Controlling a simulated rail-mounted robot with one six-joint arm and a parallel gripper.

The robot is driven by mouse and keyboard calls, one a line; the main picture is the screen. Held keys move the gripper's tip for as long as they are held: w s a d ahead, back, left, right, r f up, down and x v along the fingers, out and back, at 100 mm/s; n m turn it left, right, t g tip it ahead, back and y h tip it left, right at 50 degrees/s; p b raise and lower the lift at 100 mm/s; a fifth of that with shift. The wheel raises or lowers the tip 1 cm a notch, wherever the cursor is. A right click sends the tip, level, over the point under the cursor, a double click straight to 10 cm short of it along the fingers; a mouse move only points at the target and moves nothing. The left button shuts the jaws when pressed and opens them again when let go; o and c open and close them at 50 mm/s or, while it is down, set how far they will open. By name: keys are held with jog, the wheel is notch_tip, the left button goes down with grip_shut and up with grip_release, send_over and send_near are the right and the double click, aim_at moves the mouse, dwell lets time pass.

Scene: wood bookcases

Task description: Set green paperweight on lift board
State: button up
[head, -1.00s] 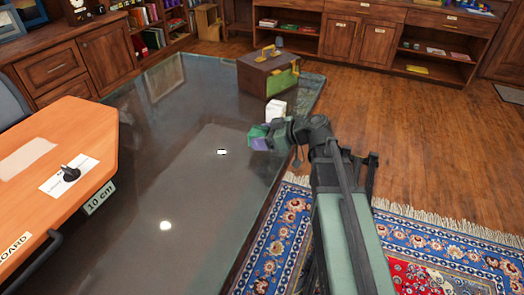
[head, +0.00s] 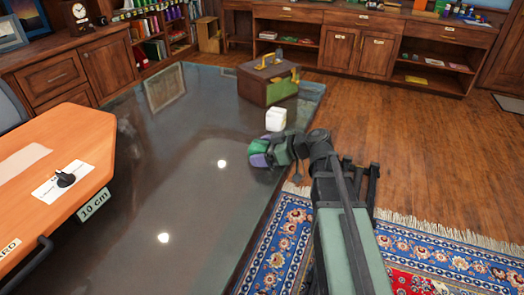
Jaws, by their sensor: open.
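The lift board (head: 85,135) is the orange-brown raised panel at the left, with a "10 cm" tag on its edge. A small dark object (head: 65,179) stands on a white card on it. My gripper (head: 258,153) is open, low over the dark glossy tabletop near its right edge, well to the right of the board. A green patch and a purple patch show at its end. I cannot tell whether the green patch is the paperweight or part of the gripper. No other green paperweight is clearly visible.
A white cube (head: 276,119) stands on the tabletop (head: 170,215) just beyond my gripper. A brown and green case (head: 263,86) with yellow fittings stands behind it. The tabletop between gripper and board is clear. A dark handle (head: 30,262) is at the board's front.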

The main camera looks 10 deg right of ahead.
jog(key=p+v, duration=0.3)
jog(key=v, duration=0.7)
jog(key=shift+s+p, duration=0.2)
jog(key=shift+p, duration=0.15)
jog(key=shift+o, duration=0.4)
jog(key=shift+s+d, duration=0.1)
jog(key=shift+d, duration=0.15)
